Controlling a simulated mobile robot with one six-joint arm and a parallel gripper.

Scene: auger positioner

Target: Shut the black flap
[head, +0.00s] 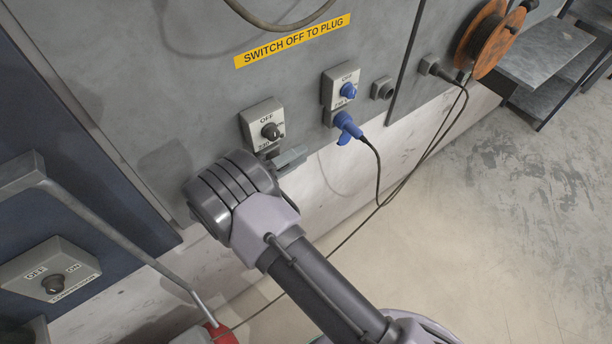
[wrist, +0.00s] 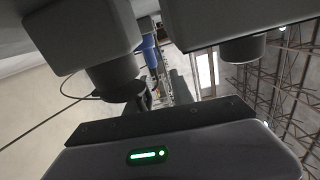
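The left switch box (head: 262,122) is pale, with a black knob and the word OFF. Its lower part, where a flap would sit, is mostly hidden behind my arm's end. My gripper (head: 291,158) is just below this box, pointing right along the panel. In the wrist view my gripper (wrist: 180,90) shows one grey-green finger; the other is not clear. Dark housings with round black parts (wrist: 112,76) are close in front of it. A small dark piece (wrist: 143,100) beside the finger may be the black flap. I cannot tell its angle or any contact.
The right box (head: 342,88) has a blue knob and a blue plug (head: 347,127) with a hanging cable. An orange reel (head: 484,42) is at upper right. A bent grey bar (head: 120,240) and a COMPRESSOR switch box (head: 50,270) are at left.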

